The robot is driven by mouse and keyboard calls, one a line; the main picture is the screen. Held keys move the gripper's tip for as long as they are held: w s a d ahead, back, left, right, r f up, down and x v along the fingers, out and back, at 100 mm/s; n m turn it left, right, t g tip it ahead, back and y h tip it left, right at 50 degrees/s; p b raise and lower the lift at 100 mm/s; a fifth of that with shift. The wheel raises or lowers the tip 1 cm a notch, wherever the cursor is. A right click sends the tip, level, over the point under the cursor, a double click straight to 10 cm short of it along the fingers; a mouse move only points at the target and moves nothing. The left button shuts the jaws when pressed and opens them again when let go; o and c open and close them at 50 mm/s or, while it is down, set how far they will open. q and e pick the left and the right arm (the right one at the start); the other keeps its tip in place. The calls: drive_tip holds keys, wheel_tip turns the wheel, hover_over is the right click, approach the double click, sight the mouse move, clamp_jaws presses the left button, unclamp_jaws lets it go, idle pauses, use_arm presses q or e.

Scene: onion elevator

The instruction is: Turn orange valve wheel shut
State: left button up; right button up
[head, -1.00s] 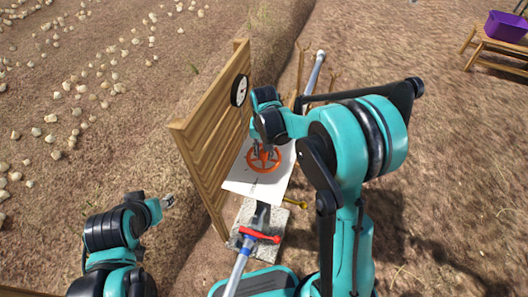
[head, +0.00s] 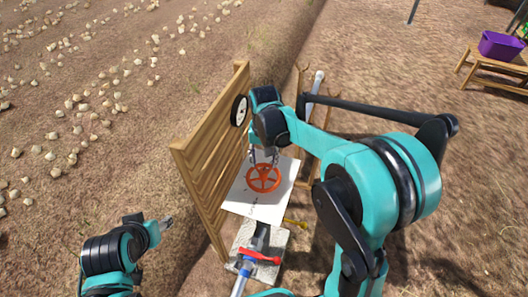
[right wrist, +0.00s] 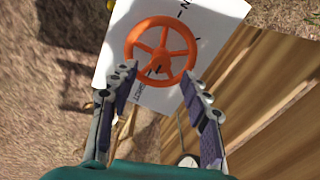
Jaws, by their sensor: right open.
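The orange valve wheel (head: 263,178) is a spoked ring over a white marked plate (head: 240,197), beside a slatted wooden panel. It also shows in the right wrist view (right wrist: 160,50), at the far end of the fingers. My right gripper (head: 264,157) is open at the wheel's far side in the head view. In the right wrist view its fingers (right wrist: 163,82) are spread on either side of the wheel's near part; I cannot tell whether they touch the rim. My left gripper (head: 167,222) is away at the lower left, too small to tell whether it is open.
The wooden panel (head: 205,150) with a round dial (head: 239,110) stands close left of the wheel. A pipe with a red lever handle (head: 260,255) and a yellow handle (head: 296,223) lie below.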

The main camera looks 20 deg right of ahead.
sight(264, 170)
wheel_tip(264, 170, up, 5)
drive_tip(key=shift+w+d+f, duration=0.1)
idle(0.3)
